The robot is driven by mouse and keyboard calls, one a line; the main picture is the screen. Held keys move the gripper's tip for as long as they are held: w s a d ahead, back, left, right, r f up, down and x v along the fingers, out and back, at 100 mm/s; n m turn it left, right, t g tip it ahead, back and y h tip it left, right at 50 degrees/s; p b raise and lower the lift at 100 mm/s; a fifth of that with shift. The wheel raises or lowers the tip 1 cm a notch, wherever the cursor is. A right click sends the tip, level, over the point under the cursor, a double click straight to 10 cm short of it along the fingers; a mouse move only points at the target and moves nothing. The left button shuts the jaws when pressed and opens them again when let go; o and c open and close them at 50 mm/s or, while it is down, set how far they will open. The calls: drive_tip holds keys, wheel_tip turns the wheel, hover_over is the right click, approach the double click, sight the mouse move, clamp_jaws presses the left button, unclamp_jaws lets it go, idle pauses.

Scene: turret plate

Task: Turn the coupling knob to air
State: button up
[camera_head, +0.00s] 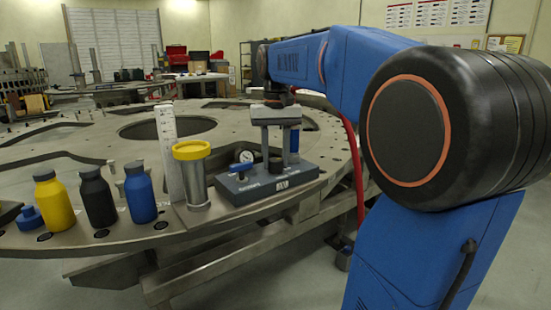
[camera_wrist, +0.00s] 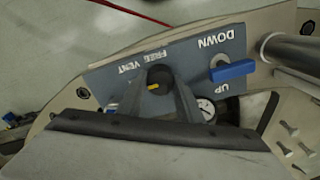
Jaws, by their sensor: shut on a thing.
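The coupling knob is a small round black knob with a yellow mark; it shows in the wrist view (camera_wrist: 160,75) on a blue-grey control box (camera_wrist: 115,85). Its yellow mark faces the lower left of that picture. Words reading FREE and VENT are printed beside it; I see no AIR label. My gripper (camera_wrist: 163,88) is shut on the knob, with grey fingers on its two sides. In the head view, my gripper (camera_head: 276,158) points down onto the box (camera_head: 265,187), and its fingers partly hide the knob.
A blue lever (camera_wrist: 232,70) sits between the DOWN and UP labels, close to my fingers. A gauge (camera_head: 246,156) is beside the knob. A yellow-rimmed metal cylinder (camera_head: 195,175), a white ruler (camera_head: 168,150) and yellow (camera_head: 54,205), black (camera_head: 97,203) and blue (camera_head: 140,195) bottles stand left on the plate.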

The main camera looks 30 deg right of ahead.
sight(276, 160)
drive_tip(key=o, duration=1)
drive_tip(key=shift+o, duration=0.2)
drive_tip(key=shift+r, duration=0.1)
wheel_tip(276, 160, up, 17)
drive_tip(key=shift+r, duration=0.15)
